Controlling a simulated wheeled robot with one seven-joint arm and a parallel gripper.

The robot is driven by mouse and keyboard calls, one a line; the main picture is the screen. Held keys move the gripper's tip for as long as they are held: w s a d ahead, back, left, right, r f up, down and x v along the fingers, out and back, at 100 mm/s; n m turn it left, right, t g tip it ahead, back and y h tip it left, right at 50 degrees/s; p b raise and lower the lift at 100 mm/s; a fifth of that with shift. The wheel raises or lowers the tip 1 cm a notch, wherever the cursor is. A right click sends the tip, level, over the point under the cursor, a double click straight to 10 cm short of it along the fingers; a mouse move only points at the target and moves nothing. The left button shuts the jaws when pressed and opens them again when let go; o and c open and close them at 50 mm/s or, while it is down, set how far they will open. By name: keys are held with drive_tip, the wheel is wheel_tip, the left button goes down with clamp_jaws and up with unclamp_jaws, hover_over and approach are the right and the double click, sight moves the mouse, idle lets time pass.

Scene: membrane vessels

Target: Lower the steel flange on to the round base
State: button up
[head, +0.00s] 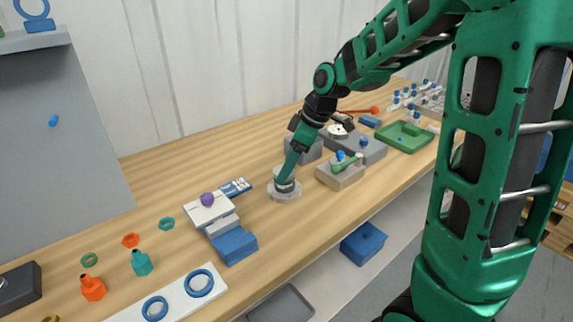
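The round base (285,196) is a pale grey disc on the wooden bench, near the middle of the head view. A small grey steel ring, which looks like the steel flange (285,187), shows at its centre, right under my gripper (286,179). I cannot tell whether the flange rests on the base or is just above it. My gripper comes down tilted from the upper right, its tip at the flange. The fingers are too small and hidden to show whether they are open or shut on it. A pale part shows behind the gripper tip.
A grey block with a green-handled tool (346,163) stands close on the right, with a green tray (404,136) beyond. A white block with a purple knob (207,200) and a blue block (235,246) stand left. Bench is clear in front of the base.

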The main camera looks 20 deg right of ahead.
drive_tip(key=v, duration=1)
drive_tip(key=shift+d+r, duration=0.2)
drive_tip(key=shift+r, duration=0.15)
drive_tip(key=shift+s, duration=0.1)
drive_tip(key=s+d+f+m+g+h, duration=0.1)
drive_tip(key=s+d+f+m, duration=0.2)
drive_tip(key=s, duration=0.6)
drive_tip(key=s+d+f+m+h, duration=0.1)
drive_tip(key=s+d+f+m, duration=0.2)
drive_tip(key=s+d+m, duration=0.2)
drive_tip(key=s+d+f+m+g+h, duration=0.1)
drive_tip(key=s+d+f+m, duration=0.2)
drive_tip(key=s+m, duration=0.6)
drive_tip(key=s+d, duration=0.2)
drive_tip(key=s, duration=0.3)
drive_tip(key=shift+s+g, duration=0.3)
drive_tip(key=shift+s, duration=0.05)
drive_tip(key=shift+w+f+h, duration=0.2)
drive_tip(key=shift+w+h, duration=0.1)
drive_tip(key=shift+w, duration=0.35)
